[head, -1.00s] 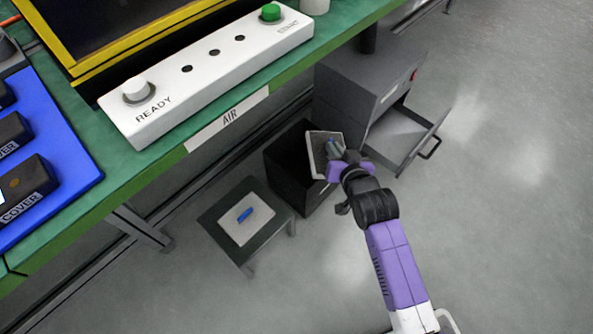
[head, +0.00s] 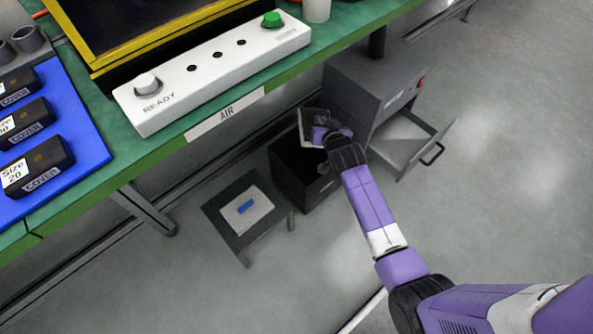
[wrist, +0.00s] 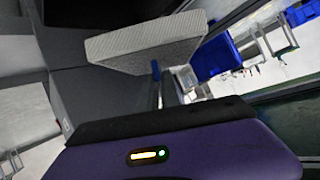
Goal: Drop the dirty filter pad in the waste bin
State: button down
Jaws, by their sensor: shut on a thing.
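My gripper (head: 324,134) is shut on the grey dirty filter pad (head: 307,123). The pad is tilted, and my gripper covers part of it in the head view. In the wrist view the pad (wrist: 140,45) shows a pale woven face and a small blue tab. The black, open-topped waste bin (head: 318,188) stands on the floor beneath my gripper. The pad is at the bin's far upper edge in the head view. I cannot tell whether it touches the rim or how high it is.
A low stool (head: 221,221) left of the bin carries a pale pad (head: 236,217) with a blue tab. A grey cabinet (head: 360,95) with an open drawer (head: 405,150) stands right of the bin. The green bench (head: 130,165) overhangs at upper left. Floor at right is clear.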

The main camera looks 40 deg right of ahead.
jog(key=shift+a+f+b, duration=0.1)
jog(key=shift+f+b, duration=0.6)
notch_tip(320, 180, down, 4)
jog(key=b, duration=0.4)
jog(key=shift+f, duration=0.2)
jog(key=c, duration=1.5)
grip_release()
jog(key=p+v, duration=0.3)
jog(key=v, duration=0.4)
jog(key=shift+s+r, duration=0.25)
jog(key=shift+s, duration=0.1)
